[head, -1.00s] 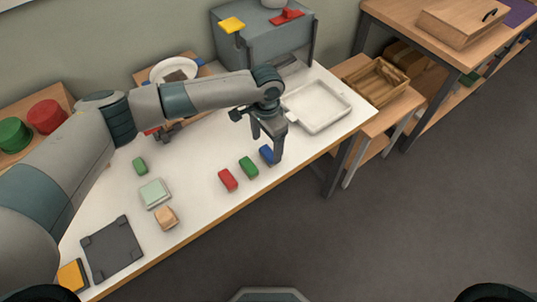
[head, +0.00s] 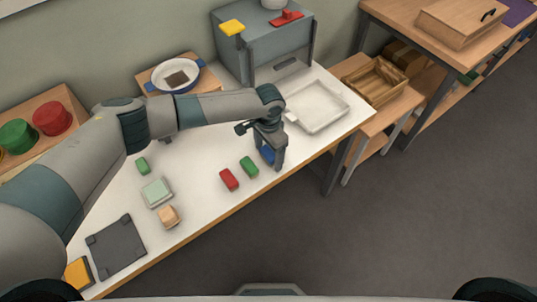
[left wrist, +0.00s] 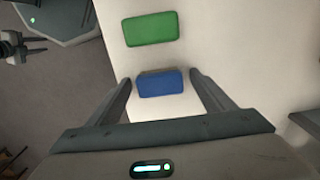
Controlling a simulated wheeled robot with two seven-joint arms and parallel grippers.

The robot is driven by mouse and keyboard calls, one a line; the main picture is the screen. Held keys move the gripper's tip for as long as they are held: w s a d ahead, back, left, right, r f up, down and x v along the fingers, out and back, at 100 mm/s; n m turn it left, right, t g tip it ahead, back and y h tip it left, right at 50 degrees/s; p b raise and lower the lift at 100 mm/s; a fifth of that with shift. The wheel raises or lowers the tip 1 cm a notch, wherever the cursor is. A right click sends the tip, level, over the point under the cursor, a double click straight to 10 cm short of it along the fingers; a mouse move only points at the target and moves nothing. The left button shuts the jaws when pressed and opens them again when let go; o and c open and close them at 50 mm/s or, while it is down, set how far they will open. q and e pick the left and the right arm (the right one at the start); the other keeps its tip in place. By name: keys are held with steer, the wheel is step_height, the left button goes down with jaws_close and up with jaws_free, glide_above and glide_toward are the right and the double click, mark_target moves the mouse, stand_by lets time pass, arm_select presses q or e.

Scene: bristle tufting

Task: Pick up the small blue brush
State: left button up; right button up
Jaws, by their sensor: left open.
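The small blue brush (head: 267,156) lies on the white table top, at the right end of a short row of small blocks. In the head view my left gripper (head: 270,163) is down over it and hides part of it. In the left wrist view the blue brush (left wrist: 161,83) lies between the two open fingers of my left gripper (left wrist: 160,88), with a gap on each side. A green block (head: 249,167) lies beside it and also shows in the left wrist view (left wrist: 153,29).
A red block (head: 229,180) lies left of the green one. A white tray (head: 318,128) stands right of the gripper, close to it. A pale green square (head: 156,192), a tan block (head: 168,216) and a dark mat (head: 116,249) lie further left. The table's front edge is near.

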mark_target(269, 152)
arm_select(q)
steer(key=c, duration=1.1)
steer(key=shift+r, duration=0.15)
steer(key=shift+r+b, duration=0.4)
steer(key=shift+r, duration=0.2)
step_height(269, 152, up, 2)
steer(key=shift+r+b, duration=0.2)
steer(key=shift+b, duration=0.4)
steer(key=shift+w+d+r+b, duration=0.25)
steer(key=shift+d+r+b, duration=0.75)
steer(key=shift+d, duration=0.95)
steer(key=shift+w+d+r+b, duration=0.25)
steer(key=shift+d+r+b, duration=0.25)
steer(key=shift+d+r, duration=1.2)
steer(key=shift+w+d+r+b, duration=0.25)
steer(key=shift+d+r+b, duration=0.6)
steer(key=shift+d, duration=1.35)
